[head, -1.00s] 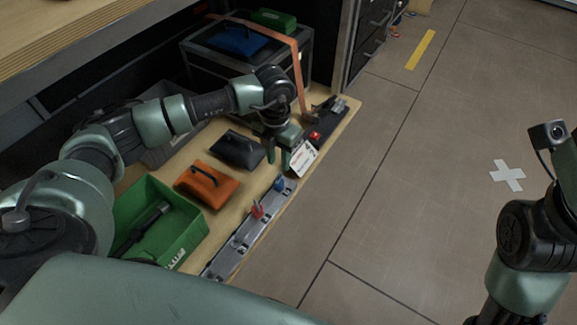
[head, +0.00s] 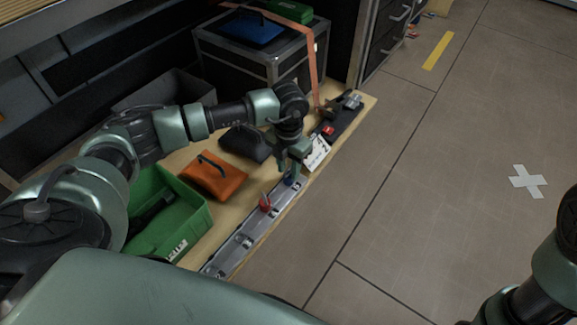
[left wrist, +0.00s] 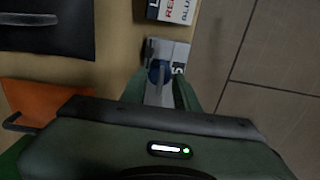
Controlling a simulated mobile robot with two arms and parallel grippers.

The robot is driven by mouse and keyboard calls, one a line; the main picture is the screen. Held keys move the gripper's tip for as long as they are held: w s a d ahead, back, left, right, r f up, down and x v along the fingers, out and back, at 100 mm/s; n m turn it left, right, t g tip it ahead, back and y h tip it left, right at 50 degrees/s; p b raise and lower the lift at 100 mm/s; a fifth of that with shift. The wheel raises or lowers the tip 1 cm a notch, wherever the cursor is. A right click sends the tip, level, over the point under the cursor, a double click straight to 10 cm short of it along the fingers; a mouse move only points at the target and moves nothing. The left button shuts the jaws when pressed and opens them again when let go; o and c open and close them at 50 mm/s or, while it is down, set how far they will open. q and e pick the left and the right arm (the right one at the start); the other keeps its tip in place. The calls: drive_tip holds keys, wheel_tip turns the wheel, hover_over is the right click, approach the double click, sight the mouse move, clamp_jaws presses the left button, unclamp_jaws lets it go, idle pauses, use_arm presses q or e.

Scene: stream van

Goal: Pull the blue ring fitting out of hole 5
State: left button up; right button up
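The blue ring fitting (head: 291,180) sits at the far end of a grey metal rail with holes (head: 243,242). It also shows in the left wrist view (left wrist: 156,72), on the rail's end plate, partly hidden by my gripper. My left gripper (head: 287,172) points down at it. In the left wrist view its two fingers (left wrist: 160,88) are apart, with the blue fitting between their tips; I cannot tell whether they touch it. A red fitting (head: 265,204) stands in the rail nearer to me. My right gripper is out of view.
A printed card (head: 316,153) stands just beyond the rail. An orange pouch (head: 213,178), a black pouch (head: 245,143) and a green bin (head: 166,226) lie left of the rail. Open floor is to the right.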

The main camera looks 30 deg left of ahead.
use_arm(q)
clamp_jaws()
idle(2.9)
